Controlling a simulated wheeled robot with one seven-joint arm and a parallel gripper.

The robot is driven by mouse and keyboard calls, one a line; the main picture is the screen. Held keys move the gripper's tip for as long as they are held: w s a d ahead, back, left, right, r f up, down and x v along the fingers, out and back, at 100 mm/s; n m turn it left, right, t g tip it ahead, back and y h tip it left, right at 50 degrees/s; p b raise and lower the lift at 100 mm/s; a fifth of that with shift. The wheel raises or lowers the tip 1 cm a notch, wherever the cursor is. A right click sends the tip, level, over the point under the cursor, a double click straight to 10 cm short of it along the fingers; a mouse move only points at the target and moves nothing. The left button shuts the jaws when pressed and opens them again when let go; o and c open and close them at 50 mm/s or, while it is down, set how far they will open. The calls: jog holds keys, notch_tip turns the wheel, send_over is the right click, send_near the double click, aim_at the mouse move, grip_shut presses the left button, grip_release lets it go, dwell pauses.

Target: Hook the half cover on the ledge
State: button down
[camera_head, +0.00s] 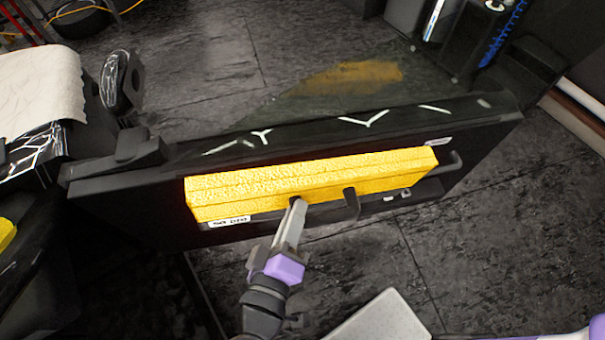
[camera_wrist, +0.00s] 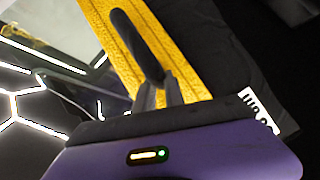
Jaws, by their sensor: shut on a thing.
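The half cover (camera_head: 312,180) is a long, textured yellow bar. In the head view it lies along the near face of a black panel, below its top ledge (camera_head: 300,140). My gripper (camera_head: 297,208) comes from below and is shut on a dark handle at the cover's near side. The wrist view shows the fingers (camera_wrist: 160,96) at this black handle (camera_wrist: 137,45), with the yellow cover (camera_wrist: 112,30) behind it. A black hook-shaped part (camera_head: 351,203) hangs right of my gripper. I cannot tell whether the cover touches the ledge.
A tinted glass pane (camera_head: 345,85) rises behind the ledge. A white cloth (camera_head: 40,90) covers a surface at the left. A label (camera_head: 230,222) shows below the cover's left end. A pale flat board (camera_head: 380,320) is at the bottom. Dark tiled floor (camera_head: 480,220) is open at right.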

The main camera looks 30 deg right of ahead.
jog(key=shift+n+g+h, duration=0.3)
jog(key=shift+n+g, duration=0.1)
jog(key=shift+n, duration=0.3)
jog(key=f, duration=0.1)
jog(key=s+a+f, duration=0.1)
jog(key=f, duration=0.1)
jog(key=a+f+p, duration=0.1)
jog(key=shift+s+f, duration=0.25)
jog(key=shift+s, duration=0.15)
jog(key=w+d+f+b, duration=0.1)
jog(key=w+d, duration=0.1)
jog(key=w, duration=0.3)
jog(key=w+d+f+b, duration=0.1)
jog(key=w+d+f, duration=0.1)
jog(key=w, duration=0.4)
jog(key=shift+d, duration=0.15)
dwell(0.6)
dwell(0.3)
